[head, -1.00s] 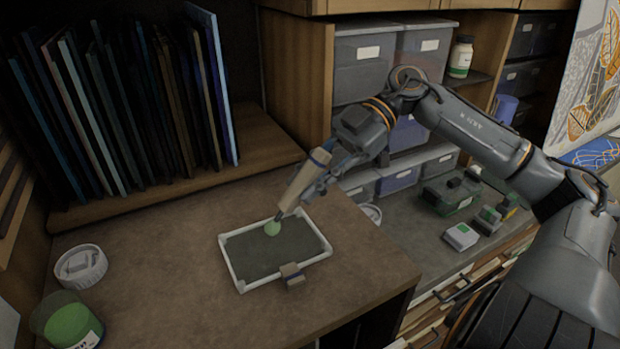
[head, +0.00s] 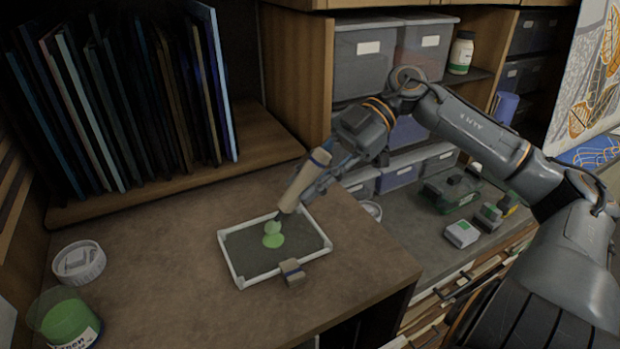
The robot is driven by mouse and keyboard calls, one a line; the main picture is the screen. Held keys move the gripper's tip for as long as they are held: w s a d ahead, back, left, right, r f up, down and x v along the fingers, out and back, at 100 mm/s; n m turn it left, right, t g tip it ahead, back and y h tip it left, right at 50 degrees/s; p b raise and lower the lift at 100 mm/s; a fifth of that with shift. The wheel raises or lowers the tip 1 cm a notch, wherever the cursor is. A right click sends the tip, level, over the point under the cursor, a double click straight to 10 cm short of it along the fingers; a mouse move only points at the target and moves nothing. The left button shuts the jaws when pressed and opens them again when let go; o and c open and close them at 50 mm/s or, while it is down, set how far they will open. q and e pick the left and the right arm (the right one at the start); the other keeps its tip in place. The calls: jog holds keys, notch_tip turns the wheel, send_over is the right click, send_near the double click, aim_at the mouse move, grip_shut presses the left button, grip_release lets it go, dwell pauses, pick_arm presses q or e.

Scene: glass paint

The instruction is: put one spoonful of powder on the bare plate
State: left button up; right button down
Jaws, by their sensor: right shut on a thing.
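My right gripper (head: 318,182) is shut on the tan handle of a spoon (head: 304,182), above the far side of the plate. The spoon slants down and its bowl is over the plate, with green seen at its tip. The dark plate (head: 300,244) lies flat in a white frame (head: 235,269) with a small tan block at its front edge. A patch of green powder (head: 273,241) lies on the plate just below the spoon's bowl. An open jar of green powder (head: 68,320) stands at the lower left. My left gripper is not in view.
A white lid (head: 79,263) lies on the tabletop behind the jar. Upright dark sheets (head: 140,100) fill a shelf at the back left. Grey bins (head: 370,60) and small boxes (head: 461,234) are to the right. The tabletop between jar and frame is clear.

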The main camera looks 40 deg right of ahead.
aim_at(310, 159)
dwell(0.6)
jog(key=shift+r+p, duration=0.8)
jog(key=shift+r, duration=0.25)
jog(key=shift+r, duration=0.1)
notch_tip(310, 159, up, 4)
jog(key=p, duration=0.3)
